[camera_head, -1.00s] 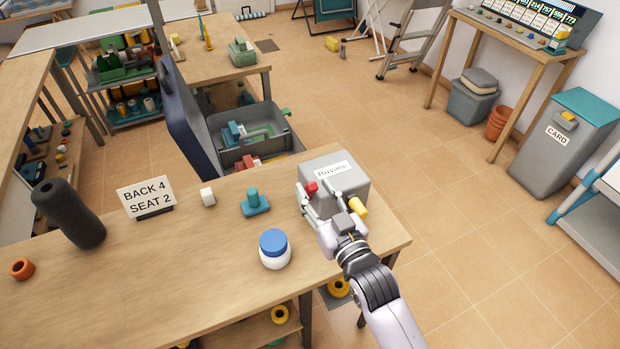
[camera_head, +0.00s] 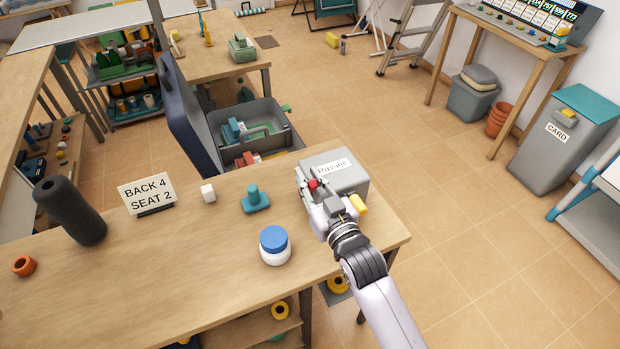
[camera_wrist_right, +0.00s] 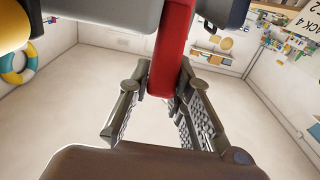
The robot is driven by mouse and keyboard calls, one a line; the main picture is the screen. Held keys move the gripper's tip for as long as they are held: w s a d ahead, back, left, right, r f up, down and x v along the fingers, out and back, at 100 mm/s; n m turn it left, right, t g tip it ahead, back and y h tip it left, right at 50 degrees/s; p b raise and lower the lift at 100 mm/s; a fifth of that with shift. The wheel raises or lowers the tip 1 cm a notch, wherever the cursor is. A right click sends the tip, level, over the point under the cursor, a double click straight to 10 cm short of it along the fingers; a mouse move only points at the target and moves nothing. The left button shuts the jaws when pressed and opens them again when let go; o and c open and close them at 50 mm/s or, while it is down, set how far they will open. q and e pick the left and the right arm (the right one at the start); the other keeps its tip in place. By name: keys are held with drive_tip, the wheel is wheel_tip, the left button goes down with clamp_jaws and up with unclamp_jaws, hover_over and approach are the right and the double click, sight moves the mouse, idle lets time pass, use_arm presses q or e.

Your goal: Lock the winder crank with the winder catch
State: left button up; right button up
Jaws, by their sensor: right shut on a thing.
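The winder (camera_head: 347,181) is a grey box with a white label on top, at the right end of the wooden table. A red lever (camera_head: 313,184), apparently the catch, is on its left front side. It shows as a red bar (camera_wrist_right: 172,55) in the right wrist view. My right gripper (camera_head: 316,196) is at this side of the winder, shut on the red lever, with the bar between its fingers (camera_wrist_right: 160,108). The yellow knob (camera_head: 357,205), apparently the crank's handle, is just right of my gripper. My gripper hides part of the mechanism. My left gripper is out of view.
A white jar with a blue lid (camera_head: 275,246) stands left of my right arm. The table's right edge is close.

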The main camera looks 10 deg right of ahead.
clamp_jaws()
drive_tip(key=shift+f, duration=0.1)
drive_tip(key=shift+f+b, duration=0.15)
drive_tip(key=shift+b, duration=0.25)
drive_tip(key=t+b, duration=0.1)
drive_tip(key=b, duration=0.1)
drive_tip(key=s+f+t+b, duration=0.1)
drive_tip(key=b, duration=0.2)
drive_tip(key=s+t+y+b, duration=0.1)
drive_tip(key=b, duration=0.1)
drive_tip(key=shift+d+f, duration=0.25)
drive_tip(key=shift+d, duration=0.1)
drive_tip(key=shift+s+r+t+b, duration=0.15)
drive_tip(key=shift+t+b, duration=0.35)
drive_tip(key=shift+b, duration=0.25)
drive_tip(key=shift+r, duration=0.1)
